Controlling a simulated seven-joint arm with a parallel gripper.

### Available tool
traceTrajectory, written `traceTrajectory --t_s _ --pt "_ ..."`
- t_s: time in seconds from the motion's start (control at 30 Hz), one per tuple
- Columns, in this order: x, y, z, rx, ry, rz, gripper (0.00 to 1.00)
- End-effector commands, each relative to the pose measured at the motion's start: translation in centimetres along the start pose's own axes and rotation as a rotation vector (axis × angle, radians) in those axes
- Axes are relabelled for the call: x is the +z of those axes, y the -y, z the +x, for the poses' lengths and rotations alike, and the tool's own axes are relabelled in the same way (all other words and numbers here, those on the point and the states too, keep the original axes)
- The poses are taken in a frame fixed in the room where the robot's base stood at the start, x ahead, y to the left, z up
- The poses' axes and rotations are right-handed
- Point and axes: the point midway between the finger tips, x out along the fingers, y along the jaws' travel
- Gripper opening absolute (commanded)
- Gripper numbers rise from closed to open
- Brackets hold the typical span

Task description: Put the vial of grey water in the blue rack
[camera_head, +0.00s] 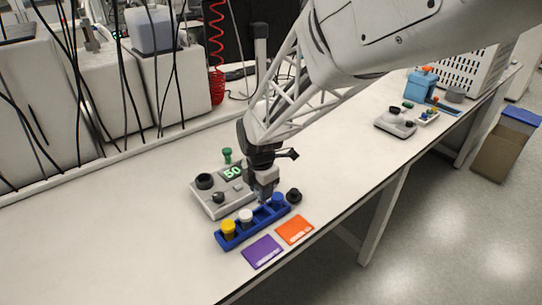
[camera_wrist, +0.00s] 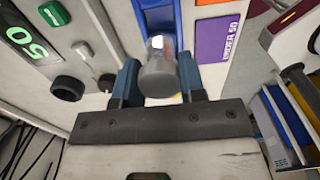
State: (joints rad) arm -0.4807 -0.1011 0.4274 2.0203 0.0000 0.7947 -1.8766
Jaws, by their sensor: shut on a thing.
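My gripper (camera_head: 264,194) is above the right half of the blue rack (camera_head: 237,238), pointing down. In the wrist view its two blue fingers (camera_wrist: 158,82) are shut on a grey-topped vial (camera_wrist: 159,76), one finger on each side. I take it to be the vial of grey water. Its lower part looks clear, and the rack (camera_wrist: 157,8) shows just beyond it. I cannot tell whether its base is inside a slot. In the rack stand a yellow vial (camera_head: 228,229) at the left end, a whitish vial (camera_head: 246,217) beside it, and a blue one (camera_head: 278,200) near the right end.
A grey device with a green "50" display (camera_head: 232,173) stands behind the rack. A purple card (camera_head: 262,251) and an orange card (camera_head: 294,230) lie in front. A black round piece (camera_head: 294,196) sits by the rack's right end. The bench at left is clear.

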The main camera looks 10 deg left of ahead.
Motion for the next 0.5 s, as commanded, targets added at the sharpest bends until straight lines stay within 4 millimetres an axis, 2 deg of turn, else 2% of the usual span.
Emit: traceTrajectory --t_s 0.27,0.5 --pt "0.0 0.0 0.2 0.000 0.000 0.001 0.10" --pt "0.0 0.0 1.2 -0.001 0.000 0.001 0.10"
